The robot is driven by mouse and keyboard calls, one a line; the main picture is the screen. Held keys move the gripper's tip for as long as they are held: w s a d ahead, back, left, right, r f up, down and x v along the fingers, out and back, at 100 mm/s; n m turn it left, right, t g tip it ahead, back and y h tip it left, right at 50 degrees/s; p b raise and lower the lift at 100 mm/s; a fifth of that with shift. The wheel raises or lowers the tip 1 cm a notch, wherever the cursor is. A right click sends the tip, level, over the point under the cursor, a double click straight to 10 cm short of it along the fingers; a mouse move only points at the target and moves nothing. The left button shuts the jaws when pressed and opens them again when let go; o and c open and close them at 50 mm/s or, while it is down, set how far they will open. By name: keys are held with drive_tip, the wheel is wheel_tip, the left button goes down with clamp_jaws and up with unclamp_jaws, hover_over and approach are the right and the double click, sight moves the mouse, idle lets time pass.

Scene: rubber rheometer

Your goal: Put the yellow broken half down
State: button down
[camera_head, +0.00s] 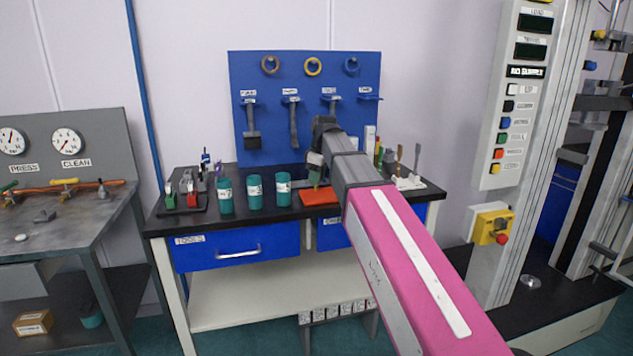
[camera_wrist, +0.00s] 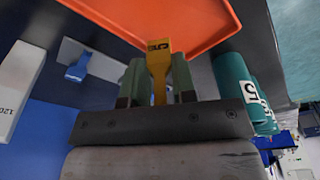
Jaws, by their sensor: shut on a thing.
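The yellow broken half (camera_wrist: 158,62) is between the two greenish fingers of my gripper (camera_wrist: 158,82) in the wrist view. My gripper is shut on it. Its end carries a dark marking and reaches toward an orange tray (camera_wrist: 205,22). In the head view my gripper (camera_head: 315,172) is over the workbench, just above the orange tray (camera_head: 318,197). The yellow half is too small there to make out clearly. Whether it touches the tray cannot be told.
Several teal canisters (camera_head: 255,192) stand left of the tray; one (camera_wrist: 233,85) is close to my gripper in the wrist view. A white holder with upright tools (camera_head: 408,183) is to the right. A blue pegboard (camera_head: 270,120) rises behind.

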drive_tip(key=shift+f, duration=0.65)
drive_tip(key=c, duration=0.9)
unclamp_jaws()
drive_tip(key=shift+f, duration=0.1)
drive_tip(key=r, duration=0.4)
drive_tip(key=d+r, duration=0.1)
drive_tip(key=r, duration=0.7)
drive_tip(key=shift+s+d, duration=0.3)
drive_tip(key=shift+d, duration=0.05)
